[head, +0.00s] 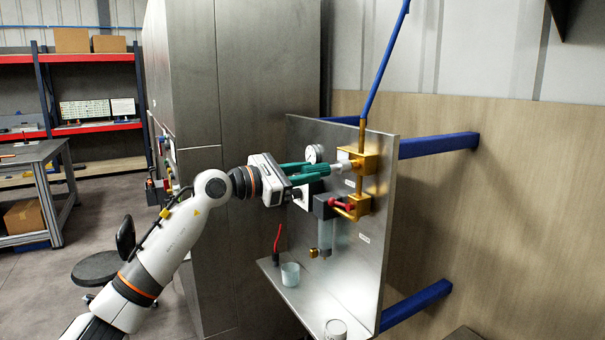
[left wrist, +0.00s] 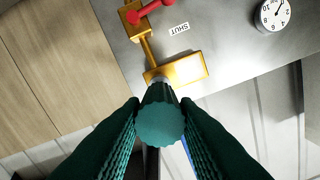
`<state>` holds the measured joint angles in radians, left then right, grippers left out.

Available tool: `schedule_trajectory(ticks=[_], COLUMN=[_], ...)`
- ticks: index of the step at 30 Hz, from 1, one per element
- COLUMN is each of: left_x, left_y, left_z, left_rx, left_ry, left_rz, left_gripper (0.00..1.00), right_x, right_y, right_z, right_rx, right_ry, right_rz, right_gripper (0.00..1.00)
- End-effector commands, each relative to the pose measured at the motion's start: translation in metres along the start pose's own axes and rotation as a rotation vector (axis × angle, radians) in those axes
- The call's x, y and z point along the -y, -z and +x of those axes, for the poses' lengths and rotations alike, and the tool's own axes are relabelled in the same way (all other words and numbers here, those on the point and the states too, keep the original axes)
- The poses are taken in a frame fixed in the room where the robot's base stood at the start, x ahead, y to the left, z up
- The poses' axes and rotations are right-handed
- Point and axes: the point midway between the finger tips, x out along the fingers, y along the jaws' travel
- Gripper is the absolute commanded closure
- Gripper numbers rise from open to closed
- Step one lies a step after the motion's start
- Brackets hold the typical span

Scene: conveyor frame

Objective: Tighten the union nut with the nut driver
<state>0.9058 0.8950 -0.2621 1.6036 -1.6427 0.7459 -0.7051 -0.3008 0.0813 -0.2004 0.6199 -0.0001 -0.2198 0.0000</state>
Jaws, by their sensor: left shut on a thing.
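My left gripper (head: 322,171) has green fingers shut on the nut driver, whose round green handle end (left wrist: 160,123) shows between them in the left wrist view. The driver's pale grey shaft (head: 338,169) points at the upper brass block (head: 363,160) on the metal panel. Its far end appears to be at the block's face; I cannot tell whether it touches. The brass block also shows in the left wrist view (left wrist: 188,69). The union nut is not distinguishable, perhaps hidden by the driver. My right gripper is not in view.
Below is a valve with a red handle (head: 340,206) and a clear bowl (head: 325,236). A gauge (head: 314,153) sits behind my fingers. The panel's shelf (head: 310,303) holds a glass cup (head: 290,274). A blue pipe (head: 383,65) rises above the block.

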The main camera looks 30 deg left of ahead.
Motion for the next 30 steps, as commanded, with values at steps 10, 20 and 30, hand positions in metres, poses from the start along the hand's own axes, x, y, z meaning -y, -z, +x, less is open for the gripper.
schedule_trajectory(ticks=[10, 20, 30], left_x=[0.001, 0.001, 0.001], left_y=[0.002, 0.002, 0.001], left_z=[0.010, 0.020, 0.024], left_rx=[-0.003, -0.003, -0.002], left_ry=[0.002, 0.002, 0.002], left_rz=[-0.001, 0.001, 0.000], left_gripper=[0.95, 0.95, 0.95], right_x=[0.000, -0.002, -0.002], right_y=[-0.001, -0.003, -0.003], right_z=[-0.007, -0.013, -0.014], right_rx=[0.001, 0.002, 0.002], right_ry=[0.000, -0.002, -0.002], right_rz=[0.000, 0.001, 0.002], right_gripper=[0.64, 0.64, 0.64])
